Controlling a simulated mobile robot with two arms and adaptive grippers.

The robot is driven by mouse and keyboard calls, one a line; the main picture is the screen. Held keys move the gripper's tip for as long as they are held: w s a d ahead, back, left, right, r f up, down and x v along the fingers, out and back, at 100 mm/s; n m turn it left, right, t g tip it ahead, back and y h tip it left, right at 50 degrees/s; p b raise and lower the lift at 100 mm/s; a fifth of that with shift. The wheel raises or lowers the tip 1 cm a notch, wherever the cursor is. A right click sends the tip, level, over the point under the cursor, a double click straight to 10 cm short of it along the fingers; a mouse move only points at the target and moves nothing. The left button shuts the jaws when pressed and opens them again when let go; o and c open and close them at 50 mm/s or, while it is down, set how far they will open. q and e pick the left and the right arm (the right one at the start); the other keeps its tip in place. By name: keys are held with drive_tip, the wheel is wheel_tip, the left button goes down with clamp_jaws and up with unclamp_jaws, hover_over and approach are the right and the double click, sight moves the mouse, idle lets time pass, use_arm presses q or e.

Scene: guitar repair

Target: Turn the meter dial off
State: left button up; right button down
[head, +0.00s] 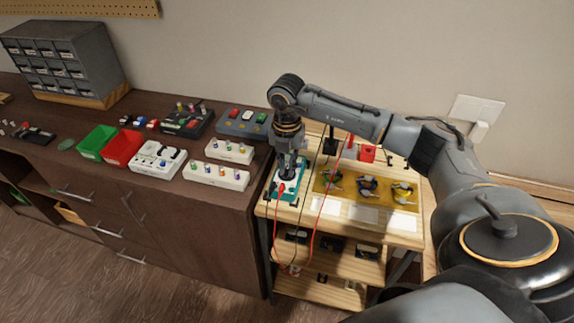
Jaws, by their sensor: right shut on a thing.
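The meter (273,191) is a teal-edged box lying at the left end of the small wooden cart (345,238). A red lead and a dark lead run from its front and hang over the cart's front edge. My right gripper (287,177) points straight down over the meter and is shut at its face. The gripper hides the dial and most of the meter's face, so the dial's setting cannot be read. My left gripper is not in view.
A yellow mat (337,197) with several coiled parts and white cards lies right of the meter. The dark bench (215,207) at left holds several pedals, a green bin (97,141), a red bin (122,147) and a drawer cabinet (62,57).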

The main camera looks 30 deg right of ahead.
sight(287, 171)
drive_tip(key=c, duration=1.4)
unclamp_jaws()
wheel_tip(287, 171, up, 12)
